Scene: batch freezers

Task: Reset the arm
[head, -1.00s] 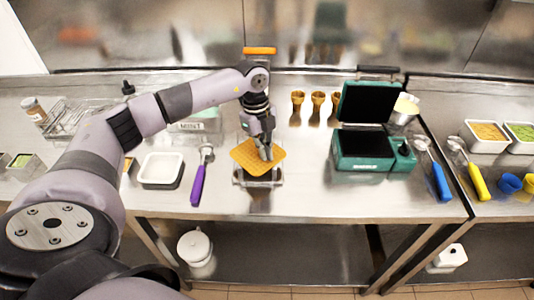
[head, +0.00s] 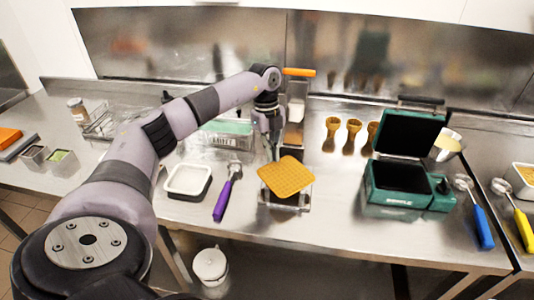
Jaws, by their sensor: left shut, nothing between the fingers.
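My left arm comes in from the left and reaches over the steel counter. My left gripper (head: 274,150) points down with its fingers together and holds nothing. Its tips are at the back edge of a flat orange waffle sheet (head: 286,177); I cannot tell whether they touch it. The waffle sheet lies tilted on a small metal stand (head: 291,201) with an orange-handled upright part behind it. My right gripper is not in view.
A purple-handled scoop (head: 222,201) and a white tray (head: 188,180) lie left of the stand. An open green waffle maker (head: 398,183) is at right. Blue (head: 484,228) and yellow (head: 523,229) handled scoops lie further right.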

